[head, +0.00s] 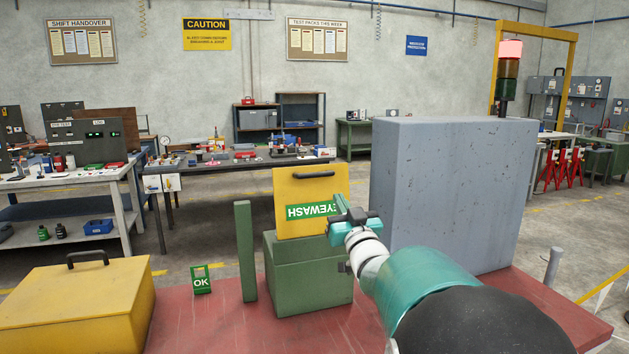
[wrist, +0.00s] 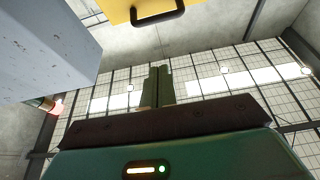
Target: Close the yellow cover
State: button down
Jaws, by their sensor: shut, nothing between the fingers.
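The yellow cover (head: 300,187) stands raised, roughly upright, above a green box (head: 312,285) on the red bench top. Its EYEWASH label reads upside down, and a dark handle (head: 314,174) is near its top edge. My gripper (head: 338,204) is at the cover's right side and hides a little of it. In the wrist view the shut fingers (wrist: 157,84) hold nothing, and part of the cover (wrist: 120,12) with its handle (wrist: 159,14) shows at the top, apart from the fingertips. I cannot tell whether the gripper touches the cover in the head view.
A large grey block (head: 452,195) stands right of the green box, close to my arm. A green post (head: 245,250) and a small OK sign (head: 201,280) stand to the left. A yellow box with a handle (head: 75,310) sits at the front left. The red bench (head: 195,325) has bare room between.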

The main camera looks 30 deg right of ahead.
jog(key=w+f+x, duration=0.1)
jog(key=f+x, duration=0.1)
jog(key=x, duration=1)
jog(key=shift+w, duration=0.4)
jog(key=shift+w+f, duration=0.1)
jog(key=shift+w, duration=0.15)
